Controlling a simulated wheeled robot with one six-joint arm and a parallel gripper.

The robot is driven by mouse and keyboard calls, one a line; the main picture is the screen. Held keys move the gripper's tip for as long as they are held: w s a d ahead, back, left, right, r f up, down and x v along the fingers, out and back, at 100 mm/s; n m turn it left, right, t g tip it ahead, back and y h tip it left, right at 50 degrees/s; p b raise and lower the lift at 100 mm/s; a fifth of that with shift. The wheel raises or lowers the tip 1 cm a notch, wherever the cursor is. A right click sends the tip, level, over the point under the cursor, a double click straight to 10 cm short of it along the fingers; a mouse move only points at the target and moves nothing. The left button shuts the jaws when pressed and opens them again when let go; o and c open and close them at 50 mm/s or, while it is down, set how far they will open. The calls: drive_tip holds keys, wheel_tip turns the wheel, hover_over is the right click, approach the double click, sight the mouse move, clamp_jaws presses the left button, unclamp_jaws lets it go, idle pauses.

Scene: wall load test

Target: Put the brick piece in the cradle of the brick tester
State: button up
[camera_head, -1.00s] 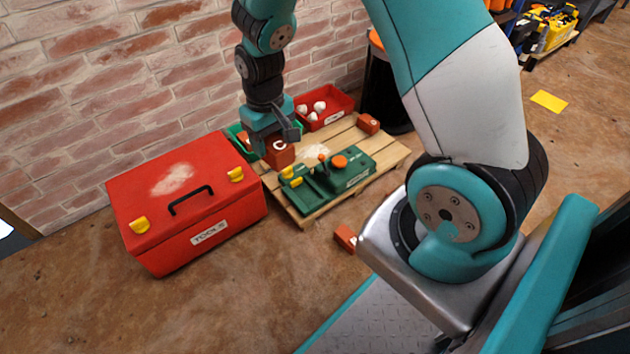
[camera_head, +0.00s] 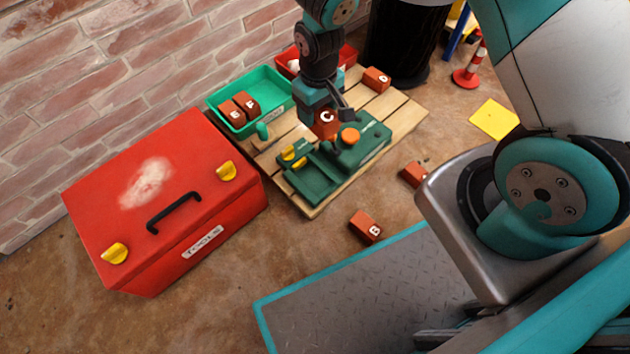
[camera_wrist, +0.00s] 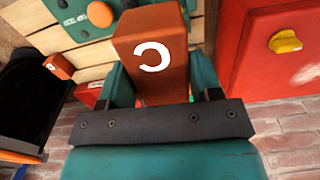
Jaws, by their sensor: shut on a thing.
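The brick piece (camera_head: 325,124), a red-brown block marked C, is gripped between the fingers of my gripper (camera_head: 329,108). In the wrist view the brick (camera_wrist: 152,52) fills the middle between the two teal fingers (camera_wrist: 160,85). The green brick tester (camera_head: 312,187) lies on a wooden pallet, with an orange knob (camera_head: 349,137) and yellow parts (camera_head: 288,153). In the head view the held brick appears just behind the tester, left of the knob; its height above the tester cannot be told. The wrist view shows part of the tester (camera_wrist: 75,28) beyond the brick. I cannot make out the cradle clearly.
A green tray (camera_head: 273,83) holds bricks marked E and F. A red tray (camera_head: 349,54) is partly hidden behind my arm. Another brick (camera_head: 376,79) lies on the pallet (camera_head: 408,112). Bricks (camera_head: 365,226) (camera_head: 414,174) lie on the floor. A red toolbox (camera_head: 150,190) stands left.

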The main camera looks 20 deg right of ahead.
drive_tip(key=shift+n, duration=0.3)
drive_tip(key=f, duration=0.1)
drive_tip(key=a+f, duration=0.1)
drive_tip(key=f+b, duration=0.1)
drive_tip(key=f, duration=0.1)
drive_tip(key=shift+s+a, duration=0.4)
drive_tip(key=shift+f+b, duration=5.3)
drive_tip(key=shift+f, duration=4.3)
drive_tip(key=shift+f, duration=0.2)
drive_tip(key=o, duration=1.3)
drive_tip(key=shift+c, duration=0.2)
drive_tip(key=shift+r, duration=0.15)
